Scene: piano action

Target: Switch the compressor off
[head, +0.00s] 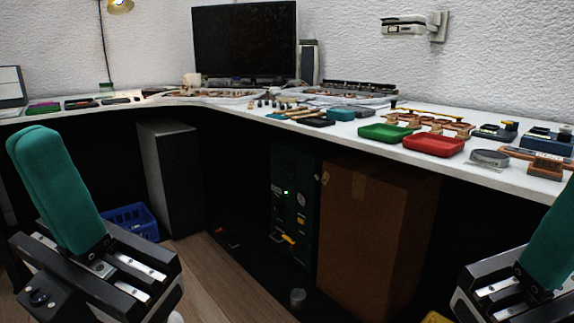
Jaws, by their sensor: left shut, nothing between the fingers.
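A dark green cabinet (283,183), which looks like the compressor, stands on the floor under the desk. A small light, a round dial and a yellow lever (289,239) show on its front. The lever slants slightly; its setting is too small to read. My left gripper (36,142) is at the left, well apart from the cabinet, with its teal fingers pressed together and empty. My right gripper (549,247) is cut off by the right edge, so its fingertips are hidden. It is also far from the cabinet.
A brown cardboard box (365,235) stands close against the cabinet's right side. A small metal cylinder (298,298) is on the floor in front. A grey tower (171,175) and a blue basket (132,220) are left. The white desk (345,144) overhangs the cabinet. Wooden floor between is open.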

